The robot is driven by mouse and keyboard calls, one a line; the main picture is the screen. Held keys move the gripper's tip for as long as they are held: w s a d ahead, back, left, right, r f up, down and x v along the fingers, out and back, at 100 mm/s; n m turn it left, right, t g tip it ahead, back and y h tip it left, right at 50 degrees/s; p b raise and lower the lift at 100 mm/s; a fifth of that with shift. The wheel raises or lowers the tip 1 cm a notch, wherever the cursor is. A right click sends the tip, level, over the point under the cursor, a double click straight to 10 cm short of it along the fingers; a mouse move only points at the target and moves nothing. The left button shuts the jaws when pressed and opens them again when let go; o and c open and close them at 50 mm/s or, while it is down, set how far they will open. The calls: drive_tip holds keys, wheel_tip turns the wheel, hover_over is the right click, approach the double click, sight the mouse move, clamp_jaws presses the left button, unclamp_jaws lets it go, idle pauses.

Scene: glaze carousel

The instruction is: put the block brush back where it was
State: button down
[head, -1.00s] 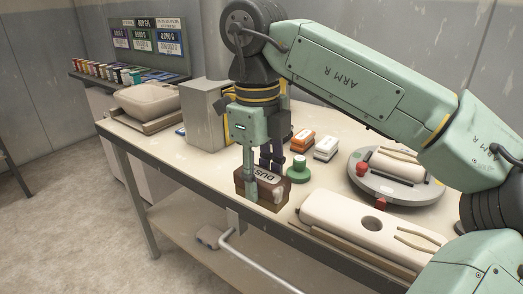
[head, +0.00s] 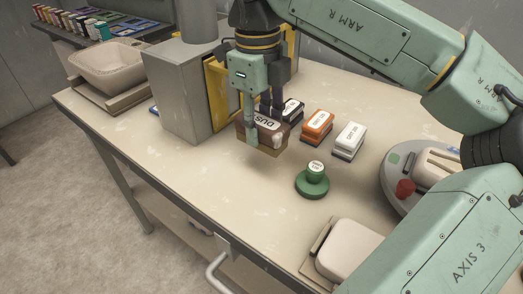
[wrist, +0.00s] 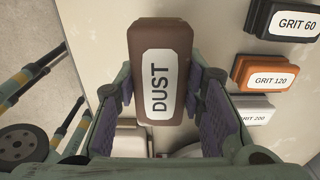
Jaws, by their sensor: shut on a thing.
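The block brush (head: 270,148) is a brown block with a pale underside and a white DUST label. My gripper (head: 263,128) is shut on it from above, one finger on each side. The brush appears to be held a little above the table, left of the row of grit blocks, near the grey box. In the wrist view the brush (wrist: 160,108) sits between the finger pads, label facing the camera. The gap under it is hard to judge.
Beside the brush stand a black GRIT 60 block (head: 293,107), an orange GRIT 120 block (head: 317,126) and a white GRIT 200 block (head: 349,141). A green knobbed piece (head: 312,184) stands in front. A grey box (head: 180,95) is left; a round turntable (head: 398,165) is right.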

sight(260, 120)
drive_tip(key=shift+f+p, duration=0.4)
drive_tip(key=shift+f, duration=3.15)
drive_tip(key=shift+f, duration=0.2)
drive_tip(key=c, duration=1.1)
unclamp_jaws()
drive_tip(key=shift+r, duration=0.1)
drive_tip(key=shift+o, duration=0.2)
drive_tip(key=r, duration=0.6)
drive_tip(key=r+b, duration=0.1)
drive_tip(key=r, duration=0.5)
drive_tip(key=shift+w+a+r, duration=0.1)
drive_tip(key=shift+a+r, duration=0.05)
drive_tip(key=shift+a, duration=0.05)
